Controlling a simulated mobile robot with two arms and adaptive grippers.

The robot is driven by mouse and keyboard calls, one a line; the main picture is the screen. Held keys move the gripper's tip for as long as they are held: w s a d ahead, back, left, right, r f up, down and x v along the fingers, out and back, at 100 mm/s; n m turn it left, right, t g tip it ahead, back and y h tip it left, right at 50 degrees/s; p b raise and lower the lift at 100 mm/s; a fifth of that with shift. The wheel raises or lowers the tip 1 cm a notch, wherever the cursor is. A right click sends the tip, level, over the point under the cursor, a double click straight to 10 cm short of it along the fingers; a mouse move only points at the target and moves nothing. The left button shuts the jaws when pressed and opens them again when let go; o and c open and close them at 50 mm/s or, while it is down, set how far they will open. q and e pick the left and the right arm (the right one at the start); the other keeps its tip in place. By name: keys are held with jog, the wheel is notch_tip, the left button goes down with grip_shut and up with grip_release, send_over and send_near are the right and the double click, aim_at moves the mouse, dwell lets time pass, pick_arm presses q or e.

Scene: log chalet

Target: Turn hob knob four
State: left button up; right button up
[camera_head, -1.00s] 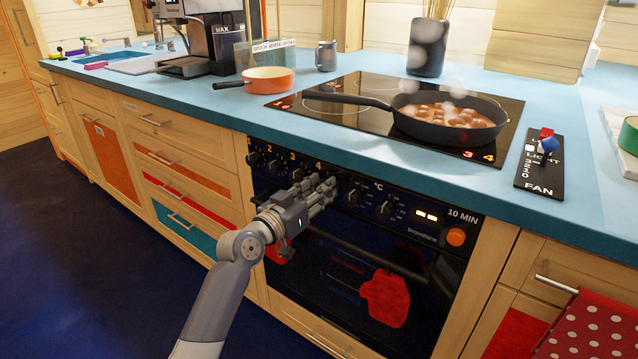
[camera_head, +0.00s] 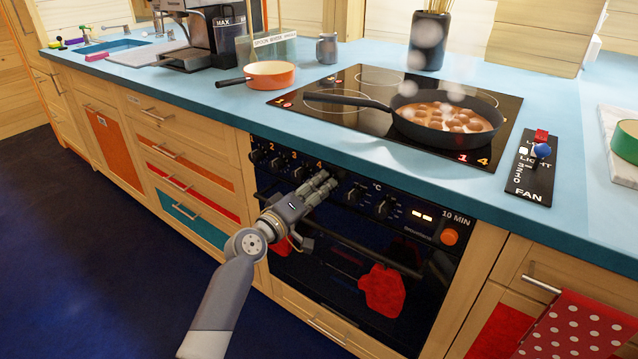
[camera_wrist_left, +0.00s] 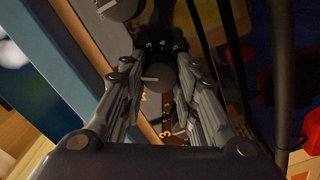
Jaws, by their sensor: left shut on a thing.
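The oven's dark front panel carries a row of hob knobs under orange numbers. Hob knob four sits under the number 4 (camera_head: 319,164), mostly hidden in the head view by my left gripper (camera_head: 326,184). In the left wrist view a round grey knob (camera_wrist_left: 160,76) with a pale pointer line lies between the fingers of my left gripper (camera_wrist_left: 163,68). The fingers are shut on this knob, one on each side. The knob's exact angle is hard to read. My right gripper is not in view.
A black pan of food (camera_head: 445,122) steams on the glass hob (camera_head: 342,82). An orange saucepan (camera_head: 270,75) stands left of it. The oven's handle rail (camera_head: 365,248), with a red mitt (camera_head: 382,291), runs below the knobs. More knobs (camera_head: 382,208) lie to the right.

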pick_arm(q)
jog(key=n+p, duration=0.1)
jog(key=n, duration=0.3)
jog(key=shift+n+p, duration=0.3)
jog(key=shift+p, duration=0.1)
jog(key=shift+n, duration=0.7)
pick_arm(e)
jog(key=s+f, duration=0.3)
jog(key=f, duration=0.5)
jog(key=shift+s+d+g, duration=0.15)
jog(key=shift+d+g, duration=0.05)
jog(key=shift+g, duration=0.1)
pick_arm(q)
jog(key=o, duration=1.1)
jog(key=shift+c, duration=0.2)
jog(key=shift+s+a+f, duration=0.1)
jog(key=v, duration=1.1)
jog(key=shift+s+a, duration=0.2)
jog(key=shift+s, duration=0.1)
